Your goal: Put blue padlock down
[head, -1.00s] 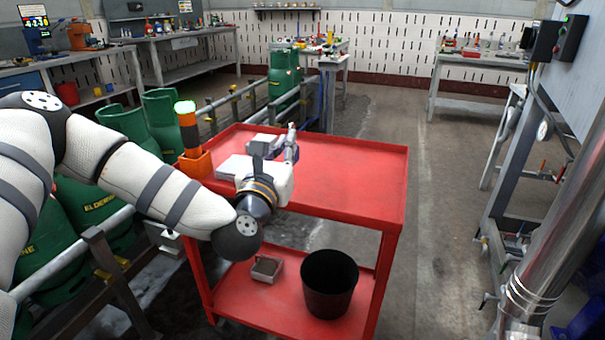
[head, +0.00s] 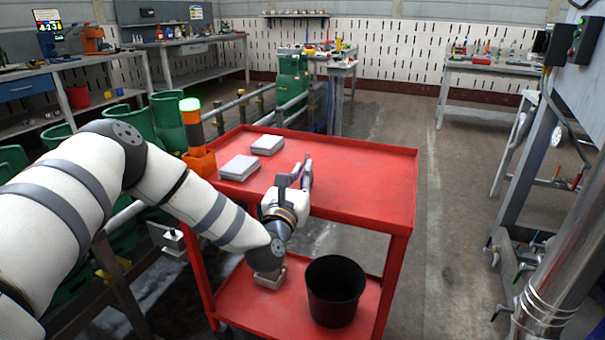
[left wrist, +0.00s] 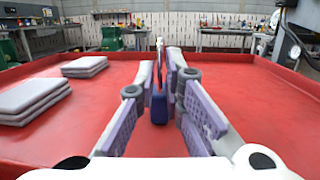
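The blue padlock (left wrist: 159,106) shows in the left wrist view, upright with its shackle up, between the fingers of my left gripper (left wrist: 161,80). The fingers are closed in on it from both sides. In the head view my left gripper (head: 298,175) is over the near part of the red cart's top (head: 355,180), and I cannot make out the padlock there. The padlock is low over the red surface; I cannot tell whether it touches. My right gripper is not in view.
Two grey flat blocks (head: 240,167) (head: 267,144) lie on the cart's left side. An orange beacon with a green light (head: 191,122) stands at its left corner. A black bucket (head: 335,290) is on the lower shelf. The cart top's right side is clear.

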